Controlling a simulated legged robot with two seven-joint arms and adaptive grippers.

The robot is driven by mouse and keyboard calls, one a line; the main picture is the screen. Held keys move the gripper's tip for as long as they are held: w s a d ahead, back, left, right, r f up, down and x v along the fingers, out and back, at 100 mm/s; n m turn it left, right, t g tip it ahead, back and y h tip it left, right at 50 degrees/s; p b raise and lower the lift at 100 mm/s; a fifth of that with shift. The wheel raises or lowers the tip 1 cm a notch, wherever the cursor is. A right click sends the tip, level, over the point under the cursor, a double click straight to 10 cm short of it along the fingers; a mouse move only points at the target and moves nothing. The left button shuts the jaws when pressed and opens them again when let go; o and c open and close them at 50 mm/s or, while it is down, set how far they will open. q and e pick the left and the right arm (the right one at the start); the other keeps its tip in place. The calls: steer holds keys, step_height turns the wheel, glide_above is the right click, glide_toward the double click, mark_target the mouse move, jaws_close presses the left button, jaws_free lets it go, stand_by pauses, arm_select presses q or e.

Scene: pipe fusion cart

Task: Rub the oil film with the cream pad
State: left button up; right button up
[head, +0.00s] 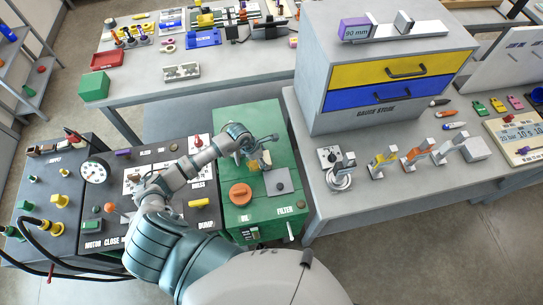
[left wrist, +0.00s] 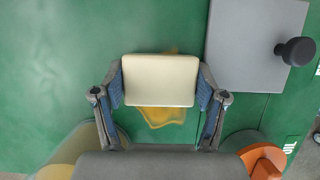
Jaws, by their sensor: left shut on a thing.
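The cream pad (left wrist: 160,80) is a pale rectangular block in the left wrist view, held between the two fingers of my left gripper (left wrist: 160,88). In the head view my left gripper (head: 258,152) is over the green cabinet top (head: 240,120). The oil film (left wrist: 160,116) is an amber patch on the green surface. It shows below the pad, with a faint edge above it; the pad hides its middle. In the head view part of the film (head: 253,165) shows beside the gripper. I cannot tell whether the pad touches the surface. My right gripper is not in view.
A grey plate with a black knob (left wrist: 294,50) lies right of the pad. An orange round cap (head: 240,193) stands at the cabinet's front left. A dark panel with gauges and valves (head: 95,210) is at left. A grey drawer unit (head: 385,60) stands at right.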

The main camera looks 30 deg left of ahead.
mark_target(255, 164)
arm_select(q)
steer(key=shift+s+a+f, duration=0.1)
steer(key=shift+s+a, duration=0.7)
steer(key=shift+a, duration=0.2)
steer(key=shift+s+a, duration=0.75)
steer(key=shift+a, duration=0.25)
steer(key=shift+s+a, duration=0.55)
steer(key=shift+a, duration=0.2)
steer(key=shift+s+a, duration=0.55)
steer(key=shift+a, duration=0.15)
steer(key=shift+w+d+b, duration=0.5)
steer(key=shift+w+d, duration=0.65)
steer(key=shift+d, duration=0.3)
steer(key=shift+w+d+b, duration=0.25)
steer(key=shift+w+d, duration=0.4)
steer(key=shift+d, duration=0.25)
steer(key=shift+w+d+b, duration=0.25)
steer(key=shift+w+d, duration=0.35)
steer(key=shift+d, duration=0.25)
steer(key=shift+w+d+b, duration=0.35)
steer(key=shift+w+d, duration=0.2)
steer(key=shift+d, duration=0.2)
steer(key=shift+w+d+b, duration=0.35)
steer(key=shift+w+d, duration=0.15)
steer(key=shift+d, duration=0.2)
step_height(255, 164, up, 5)
steer(key=p, duration=0.3)
steer(key=shift+w+r+p, duration=0.1)
steer(key=shift+r+p, duration=0.35)
steer(key=shift+r, duration=0.05)
